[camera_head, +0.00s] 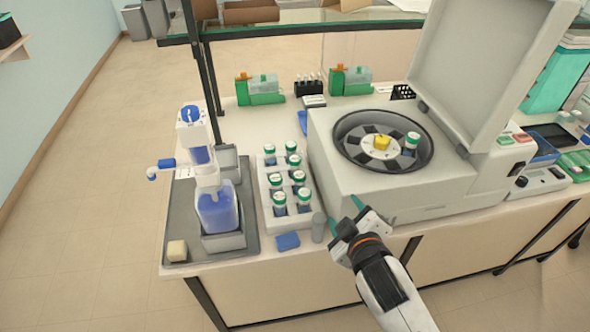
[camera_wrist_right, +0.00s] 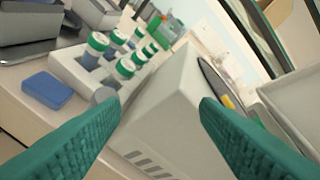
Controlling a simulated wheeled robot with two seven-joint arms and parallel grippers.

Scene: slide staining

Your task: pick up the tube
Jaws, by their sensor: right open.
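Several tubes with green-and-white caps and dark contents, such as a front one (camera_head: 279,202), stand upright in a white rack (camera_head: 268,221) left of the centrifuge. They also show in the right wrist view, one nearest tube (camera_wrist_right: 97,46) among them. One more capped tube (camera_head: 411,142) sits in the rotor of the open centrifuge (camera_head: 340,136). My right gripper (camera_head: 357,214) is open and empty in front of the centrifuge, right of the rack and apart from the tubes. Its green fingers frame the right wrist view. My left gripper is out of view.
A grey cylinder (camera_head: 318,227) and a blue block (camera_head: 287,241) stand at the rack's front end. A dispenser with a blue bottle (camera_head: 217,208) stands on a grey tray at left. The raised centrifuge lid (camera_head: 480,65) blocks the right rear. Green-and-orange boxes (camera_head: 263,98) stand behind.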

